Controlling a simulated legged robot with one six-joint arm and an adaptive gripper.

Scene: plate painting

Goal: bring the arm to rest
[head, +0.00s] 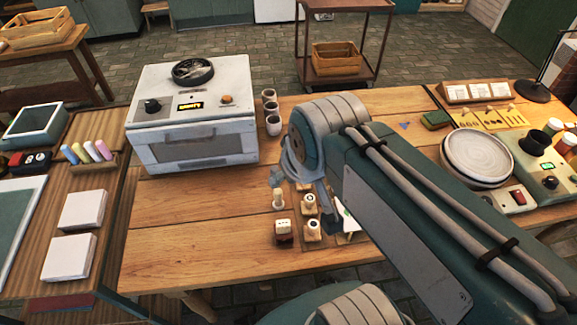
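My teal arm reaches in from the lower right, and its large grey-banded joint is above the middle of the wooden table (190,235). My gripper does not show, so its fingers and anything in them cannot be seen. A pale round plate (478,155) lies at the right of the table, beside a green machine with a black knob (536,143). Several small wooden-handled stamps (311,228) stand in the middle of the table, partly hidden by my arm.
A white kiln-like oven (192,110) stands at the table's back left, with several small cups (273,124) beside it. A side table at left holds white tile stacks (70,257) and coloured sticks (88,152). The table's front left is clear.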

